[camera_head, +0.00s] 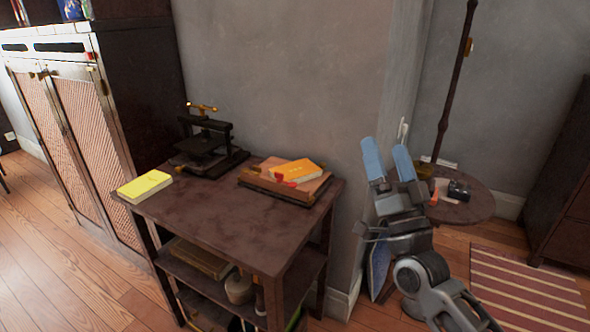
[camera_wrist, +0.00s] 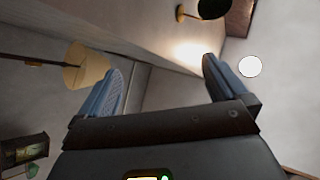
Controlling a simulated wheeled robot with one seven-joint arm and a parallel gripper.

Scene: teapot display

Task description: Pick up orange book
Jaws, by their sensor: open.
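The orange book (camera_head: 297,170) lies on a brown wooden board or tray (camera_head: 270,187) at the right back of a dark side table (camera_head: 205,210). A small red item (camera_head: 287,183) lies close to it, too small to make out. My gripper (camera_head: 387,157) is raised to the right of the table, apart from the book, with its two blue fingers spread and nothing between them. In the wrist view my gripper (camera_wrist: 165,85) also shows open and empty, facing wall and lamps. The book is not in the wrist view.
A yellow book (camera_head: 144,186) lies at the table's left corner. A black press (camera_head: 207,140) stands at the back. A round table (camera_head: 465,203) with small items and a pole is behind my arm. A cabinet (camera_head: 70,120) stands left. The table's front middle is clear.

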